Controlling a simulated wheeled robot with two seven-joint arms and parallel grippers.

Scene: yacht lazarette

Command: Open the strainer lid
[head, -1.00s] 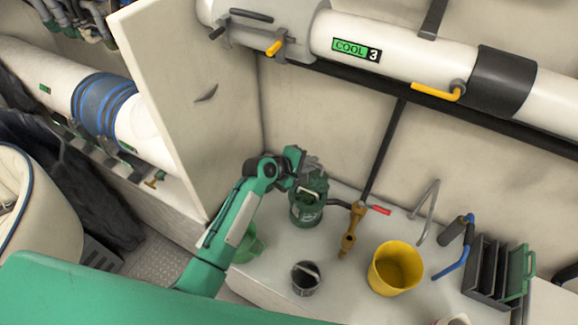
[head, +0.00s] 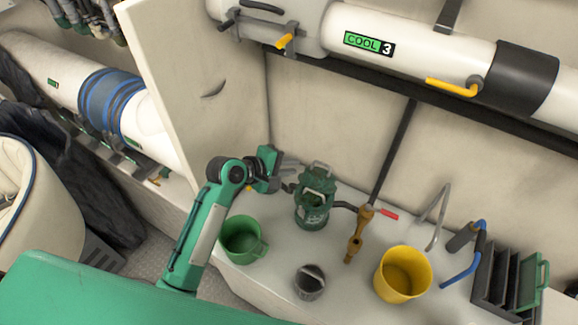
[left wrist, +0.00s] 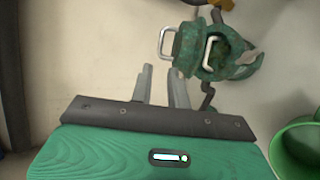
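The green strainer (head: 313,212) stands upright on the pale bench in the head view, with pale metal loops near its top. In the left wrist view the strainer (left wrist: 222,62) shows at upper right, with two pale loops at its upper end. I cannot tell whether its lid is shut or loose. My left gripper (head: 291,166) is just left of the strainer's top; in the left wrist view its two fingers (left wrist: 162,84) are apart with nothing between them. They appear clear of the strainer. My right gripper is not in view.
A dark rack (head: 497,285) is at right. A cream panel (head: 190,85) rises behind my arm; a white pipe runs above.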

